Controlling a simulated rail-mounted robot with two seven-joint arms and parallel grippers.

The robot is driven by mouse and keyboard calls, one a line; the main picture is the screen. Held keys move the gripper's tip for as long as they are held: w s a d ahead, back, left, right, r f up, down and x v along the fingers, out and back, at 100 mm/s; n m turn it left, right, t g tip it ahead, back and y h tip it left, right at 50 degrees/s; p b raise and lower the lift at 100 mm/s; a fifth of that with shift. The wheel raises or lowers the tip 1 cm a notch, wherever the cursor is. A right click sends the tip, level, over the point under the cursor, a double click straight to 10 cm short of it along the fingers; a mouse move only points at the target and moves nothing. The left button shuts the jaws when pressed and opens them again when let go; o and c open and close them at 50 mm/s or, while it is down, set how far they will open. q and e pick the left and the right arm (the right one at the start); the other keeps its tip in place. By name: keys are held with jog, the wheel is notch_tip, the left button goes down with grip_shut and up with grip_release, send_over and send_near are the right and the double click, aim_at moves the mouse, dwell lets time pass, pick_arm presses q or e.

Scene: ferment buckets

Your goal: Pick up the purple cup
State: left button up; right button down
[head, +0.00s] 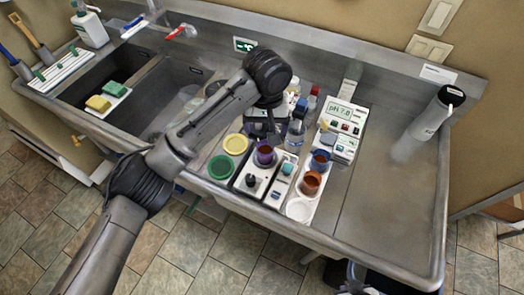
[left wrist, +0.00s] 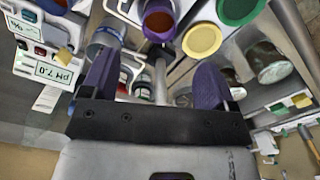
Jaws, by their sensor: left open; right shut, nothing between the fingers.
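The purple cup (head: 265,157) stands in a dark tray on the counter and holds dark reddish contents. It also shows near the top of the left wrist view (left wrist: 158,22). My left gripper (head: 262,130) is just above and behind the cup in the head view. Its two purple-padded fingers are apart in the left wrist view (left wrist: 155,80), with the cup beyond the fingertips and nothing visibly held. My right gripper (head: 352,283) shows only partly, dark and low, at the bottom edge of the head view, away from the cup.
A blue cup (head: 320,161) and an orange cup (head: 311,183) stand to the right. Yellow (head: 235,144) and green (head: 221,167) lids lie left. Bottles (head: 295,133) and a pH meter (head: 341,118) stand behind. The right counter (head: 385,205) is clear up to a grey cylinder (head: 434,115).

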aim_at(265, 154)
pick_arm(q)
jog(key=shift+n, duration=0.3)
notch_tip(265, 154, down, 8)
jog(key=shift+a+f, duration=0.1)
jog(key=shift+f, duration=0.1)
jog(key=shift+w+f+p, duration=0.1)
jog(key=shift+f+p, duration=0.3)
jog(key=shift+f, duration=0.1)
notch_tip(265, 154, down, 3)
jog(key=shift+f+p, duration=0.1)
jog(key=shift+p, duration=0.35)
jog(key=shift+f, duration=0.6)
pick_arm(e)
jog(key=shift+w+a+r, duration=0.1)
jog(key=shift+a+r, duration=0.15)
jog(key=shift+r, duration=0.65)
pick_arm(q)
jog(key=c, duration=1)
pick_arm(e)
jog(key=shift+a, duration=0.15)
pick_arm(q)
jog(key=shift+r, duration=0.1)
jog(key=shift+c, duration=0.2)
